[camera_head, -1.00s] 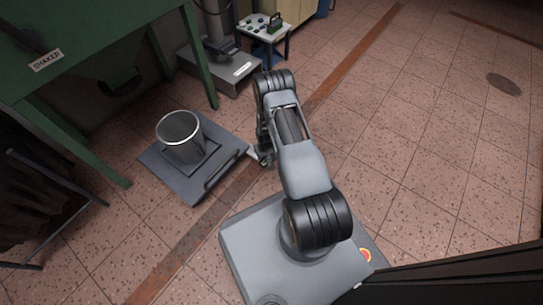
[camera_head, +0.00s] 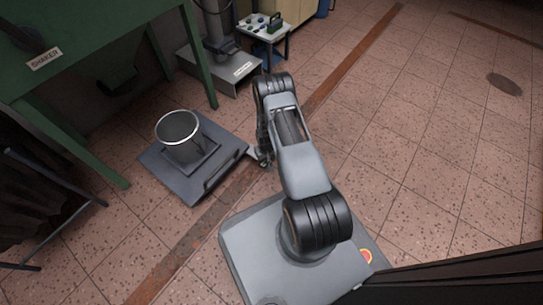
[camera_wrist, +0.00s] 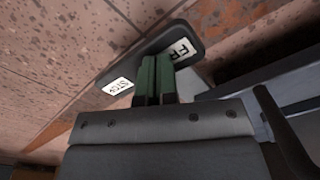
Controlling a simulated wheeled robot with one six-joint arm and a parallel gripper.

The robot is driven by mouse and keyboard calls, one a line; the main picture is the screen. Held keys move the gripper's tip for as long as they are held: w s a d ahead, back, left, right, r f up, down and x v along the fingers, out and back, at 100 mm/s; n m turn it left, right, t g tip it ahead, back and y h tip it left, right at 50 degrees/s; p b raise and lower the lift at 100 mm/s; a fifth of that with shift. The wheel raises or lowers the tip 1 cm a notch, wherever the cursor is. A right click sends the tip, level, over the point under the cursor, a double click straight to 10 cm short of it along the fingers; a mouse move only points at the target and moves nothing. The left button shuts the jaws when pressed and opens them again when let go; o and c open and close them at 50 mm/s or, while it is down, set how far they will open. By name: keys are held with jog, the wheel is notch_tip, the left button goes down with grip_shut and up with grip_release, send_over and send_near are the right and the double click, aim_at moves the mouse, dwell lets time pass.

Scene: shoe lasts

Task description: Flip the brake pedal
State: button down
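The brake pedal (camera_wrist: 190,42) is a dark, rounded bar in the wrist view, with a white STOP label at its left end and a label starting "FR" at its right. My gripper (camera_wrist: 154,62) has two green fingers close together, with only a thin dark line between them. Their tips overlap the middle of the pedal; I cannot tell whether they touch it. In the head view my gripper (camera_head: 264,161) hangs low beside the right side of a grey wheeled platform (camera_head: 195,190). The arm hides most of the pedal area there.
A metal pot (camera_head: 178,130) stands on the platform. A green frame (camera_head: 70,135) labelled SHAKER is at the left, with a funnel (camera_head: 118,80) below it. A grey machine (camera_head: 220,68) and a small white table (camera_head: 265,28) are behind.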

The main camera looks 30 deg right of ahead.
jog(key=shift+f, duration=0.15)
dwell(0.5)
jog(key=shift+r+p, duration=2.5)
jog(key=shift+r, duration=1.05)
